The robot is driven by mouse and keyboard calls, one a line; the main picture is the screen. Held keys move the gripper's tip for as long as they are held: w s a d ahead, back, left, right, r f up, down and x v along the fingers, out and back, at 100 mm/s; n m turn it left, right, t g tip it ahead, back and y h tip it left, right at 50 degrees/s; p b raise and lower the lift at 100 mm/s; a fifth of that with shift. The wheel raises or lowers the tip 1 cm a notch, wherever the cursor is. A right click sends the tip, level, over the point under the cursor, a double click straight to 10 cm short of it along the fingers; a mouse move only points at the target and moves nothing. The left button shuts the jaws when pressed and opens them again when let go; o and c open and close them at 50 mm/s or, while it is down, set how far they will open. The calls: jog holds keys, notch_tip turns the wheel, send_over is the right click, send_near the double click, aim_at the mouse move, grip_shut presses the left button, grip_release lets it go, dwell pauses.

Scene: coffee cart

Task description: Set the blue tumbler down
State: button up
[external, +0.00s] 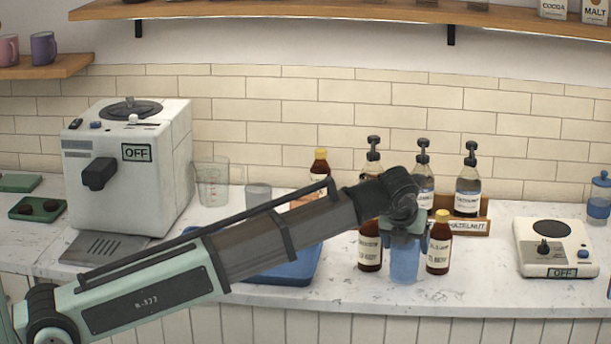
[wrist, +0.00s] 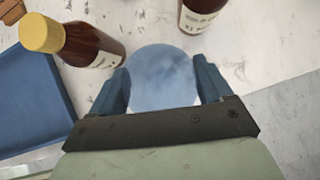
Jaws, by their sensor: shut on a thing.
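The blue tumbler (external: 404,263) is a translucent light-blue cup, near the front edge of the counter and between two brown syrup bottles in the external view. My gripper (external: 404,240) is above it, pointing down, with its fingers around its upper part. In the wrist view the tumbler (wrist: 163,78) shows as a round blue shape between the two fingers of my gripper (wrist: 163,88), which are shut on it. It looks upright. I cannot tell whether its base touches the counter.
A brown bottle with a yellow cap (external: 438,245) stands close right of the tumbler, another brown bottle (external: 370,250) close left. A blue tray (external: 290,270) lies further left, partly behind my arm. Pump bottles (external: 468,190) stand behind.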

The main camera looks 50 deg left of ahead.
jog(key=shift+f, duration=0.95)
jog(key=shift+f, duration=0.1)
jog(key=o, duration=1.5)
jog(key=shift+c, duration=0.2)
jog(key=v, duration=1.2)
